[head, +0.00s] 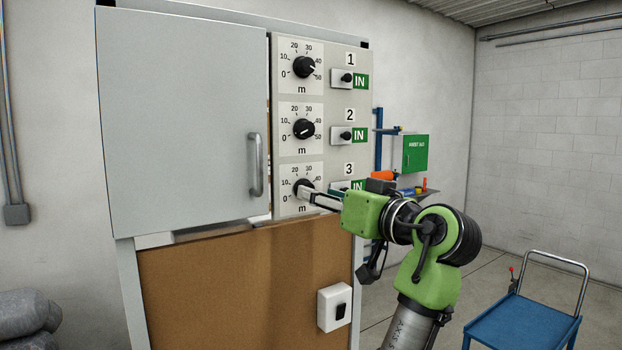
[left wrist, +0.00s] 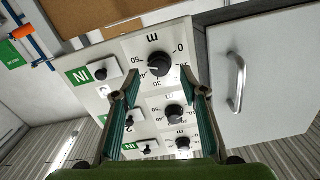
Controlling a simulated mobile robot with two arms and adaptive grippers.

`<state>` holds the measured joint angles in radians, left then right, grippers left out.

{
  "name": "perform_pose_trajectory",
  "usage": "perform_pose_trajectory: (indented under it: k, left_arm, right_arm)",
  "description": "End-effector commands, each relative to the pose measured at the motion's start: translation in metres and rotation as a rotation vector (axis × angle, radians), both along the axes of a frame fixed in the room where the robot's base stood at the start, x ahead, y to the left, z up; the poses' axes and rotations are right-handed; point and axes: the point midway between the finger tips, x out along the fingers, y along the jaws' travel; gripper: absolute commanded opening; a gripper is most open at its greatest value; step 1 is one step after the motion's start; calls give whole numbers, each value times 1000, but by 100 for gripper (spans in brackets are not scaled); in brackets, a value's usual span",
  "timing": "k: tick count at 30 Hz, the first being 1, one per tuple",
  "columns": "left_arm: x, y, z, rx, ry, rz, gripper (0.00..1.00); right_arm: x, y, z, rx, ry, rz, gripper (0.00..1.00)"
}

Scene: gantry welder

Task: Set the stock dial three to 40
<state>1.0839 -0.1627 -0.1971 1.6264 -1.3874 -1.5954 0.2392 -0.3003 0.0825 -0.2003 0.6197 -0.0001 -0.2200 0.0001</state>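Stock dial three (head: 302,186) is a black knob on a white scale marked 0 to 50, lowest on the grey panel. It also shows in the left wrist view (left wrist: 159,64), where the panel appears upside down. The pointer of dial three is too small and partly hidden to read. My left gripper (head: 309,192) is at dial three in the head view, covering part of its right side. In the left wrist view the two fingers (left wrist: 158,94) are spread apart, with the knob beyond and between the tips and no visible contact. My right gripper is not in view.
Dial one (head: 304,67) and dial two (head: 304,128) sit above dial three, each with a small switch and a green IN label beside it. A grey cabinet door (head: 185,120) with a handle (head: 256,165) is to the left. A blue cart (head: 525,322) stands at lower right.

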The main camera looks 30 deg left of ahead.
Motion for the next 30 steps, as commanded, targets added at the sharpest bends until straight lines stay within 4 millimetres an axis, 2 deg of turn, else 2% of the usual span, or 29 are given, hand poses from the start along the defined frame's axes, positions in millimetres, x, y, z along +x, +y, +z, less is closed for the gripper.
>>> perform_pose_trajectory:
  k: [1,9,19,20,21,24,30]
  left_arm:
    - [3,10,5,2,2,4,40]
    - [15,37,1,1,1,1,40]
    - [17,40,-1,0,0,0,40]
    - [17,40,-1,0,0,0,35]
    - [17,40,-1,0,1,0,24]
    - [17,40,-1,0,1,0,2]
    - [17,40,-1,-1,-3,-1,2]
  right_arm:
    - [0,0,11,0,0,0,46]
    - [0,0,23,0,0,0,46]
    - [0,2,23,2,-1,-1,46]
    - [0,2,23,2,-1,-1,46]
    - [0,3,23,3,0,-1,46]
    - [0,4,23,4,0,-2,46]
    - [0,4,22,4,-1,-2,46]
